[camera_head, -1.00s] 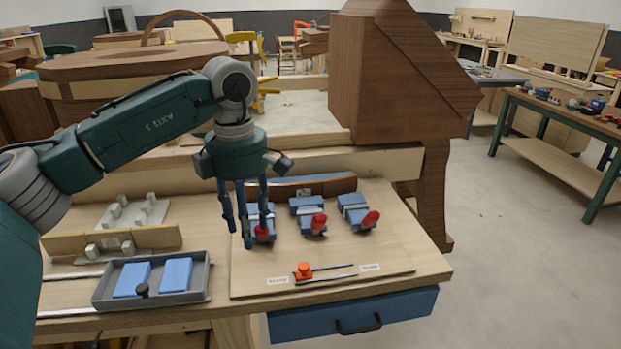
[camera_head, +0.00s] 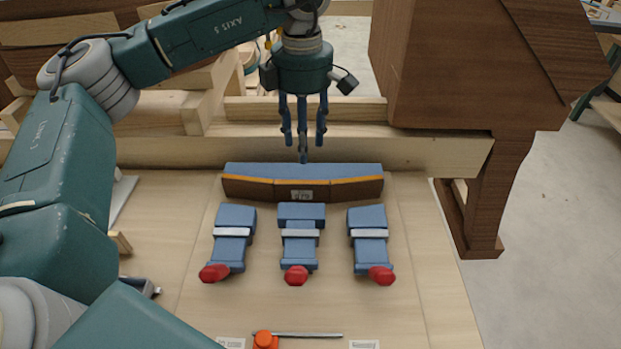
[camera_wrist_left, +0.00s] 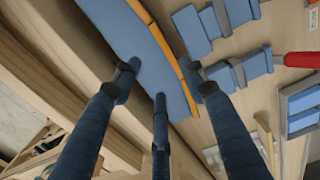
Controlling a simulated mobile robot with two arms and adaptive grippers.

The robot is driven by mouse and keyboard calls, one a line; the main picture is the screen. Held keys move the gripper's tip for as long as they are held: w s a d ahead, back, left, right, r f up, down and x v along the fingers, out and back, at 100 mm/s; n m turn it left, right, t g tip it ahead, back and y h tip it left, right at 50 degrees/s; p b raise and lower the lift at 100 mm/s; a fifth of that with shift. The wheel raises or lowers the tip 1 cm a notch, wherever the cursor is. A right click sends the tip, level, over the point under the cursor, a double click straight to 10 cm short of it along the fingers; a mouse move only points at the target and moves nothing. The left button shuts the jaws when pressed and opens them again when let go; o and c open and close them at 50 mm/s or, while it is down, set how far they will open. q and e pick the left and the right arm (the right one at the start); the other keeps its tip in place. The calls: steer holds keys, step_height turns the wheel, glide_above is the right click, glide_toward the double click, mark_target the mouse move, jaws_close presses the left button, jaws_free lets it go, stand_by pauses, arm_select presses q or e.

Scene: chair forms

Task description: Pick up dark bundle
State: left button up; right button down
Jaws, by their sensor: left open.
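The dark bundle (camera_head: 255,188) is a long, slightly curved piece with a dark brown front, an orange upper edge, a blue top and a small label. It lies across the back of the pale board, and its blue top fills the upper middle of the left wrist view (camera_wrist_left: 128,38). My left gripper (camera_head: 303,140) points down, open and empty, over the rear edge of the bundle. In the left wrist view its three spread fingers (camera_wrist_left: 160,82) are over the blue top. I cannot tell the exact gap. My right gripper is not in view.
Three blue clamps with red handles, left (camera_head: 230,240), middle (camera_head: 300,238) and right (camera_head: 370,240), lie in front of the bundle. A wooden beam (camera_head: 420,155) runs close behind it. An orange-headed tool (camera_head: 265,339) lies at the front. A brown wooden form (camera_head: 450,70) stands back right.

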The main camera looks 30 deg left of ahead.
mark_target(302, 192)
arm_select(q)
steer(key=f, duration=0.1)
steer(key=s+f, duration=0.1)
steer(key=f, duration=0.1)
steer(key=shift+f+p, duration=0.15)
steer(key=shift+p, duration=0.25)
steer(key=shift+f, duration=0.3)
step_height(302, 192, down, 4)
steer(key=p, duration=0.2)
steer(key=shift+s+f+p, duration=0.1)
steer(key=shift+f+p, duration=0.05)
steer(key=shift+p, duration=0.2)
steer(key=shift+f, duration=0.5)
steer(key=shift+c, duration=0.3)
steer(key=shift+r, duration=0.1)
jaws_close()
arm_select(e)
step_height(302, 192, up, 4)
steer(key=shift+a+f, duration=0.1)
